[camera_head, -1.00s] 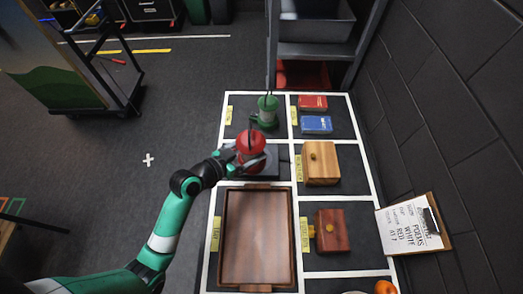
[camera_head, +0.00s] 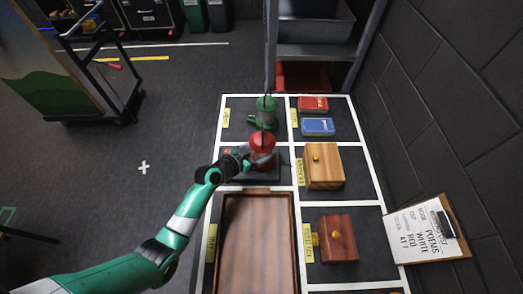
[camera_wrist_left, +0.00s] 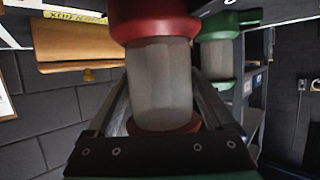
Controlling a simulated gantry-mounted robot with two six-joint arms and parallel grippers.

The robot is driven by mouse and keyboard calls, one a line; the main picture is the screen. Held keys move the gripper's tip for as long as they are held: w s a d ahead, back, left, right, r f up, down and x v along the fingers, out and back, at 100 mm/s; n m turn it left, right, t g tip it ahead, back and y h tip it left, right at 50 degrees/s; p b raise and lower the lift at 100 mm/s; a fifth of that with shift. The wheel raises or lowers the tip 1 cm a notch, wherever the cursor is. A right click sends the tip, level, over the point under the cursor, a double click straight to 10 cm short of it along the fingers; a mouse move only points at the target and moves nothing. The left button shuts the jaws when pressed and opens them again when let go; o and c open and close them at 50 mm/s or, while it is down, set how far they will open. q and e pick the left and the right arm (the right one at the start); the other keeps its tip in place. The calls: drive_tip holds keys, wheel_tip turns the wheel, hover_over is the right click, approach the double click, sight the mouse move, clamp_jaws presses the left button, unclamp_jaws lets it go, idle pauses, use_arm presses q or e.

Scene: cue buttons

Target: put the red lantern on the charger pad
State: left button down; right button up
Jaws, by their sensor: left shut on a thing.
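The red lantern (camera_head: 262,143) is held upright by my left gripper (camera_head: 250,160), over the dark charger pad (camera_head: 268,178) in the head view. I cannot tell whether its base touches the pad. In the left wrist view the lantern (camera_wrist_left: 160,75) shows a pale clear body between red ends, with the fingers shut on either side. A green lantern (camera_head: 266,104) stands just behind it and also shows in the left wrist view (camera_wrist_left: 217,50). My right gripper is not in view.
A wooden tray (camera_head: 290,245) lies in front of the pad. To the right stand a light wooden box (camera_head: 325,165), a dark red-brown box (camera_head: 338,237), a blue block (camera_head: 318,127) and a red block (camera_head: 313,104). A clipboard (camera_head: 425,230) leans at the right.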

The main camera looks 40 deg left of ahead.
use_arm(q)
drive_tip(key=shift+w, duration=0.1)
unclamp_jaws()
drive_tip(key=shift+s+r, duration=0.25)
drive_tip(key=shift+s, duration=0.05)
drive_tip(key=p+v, duration=0.3)
drive_tip(key=v, duration=0.8)
drive_tip(key=shift+s, duration=0.2)
drive_tip(key=shift+r, duration=0.1)
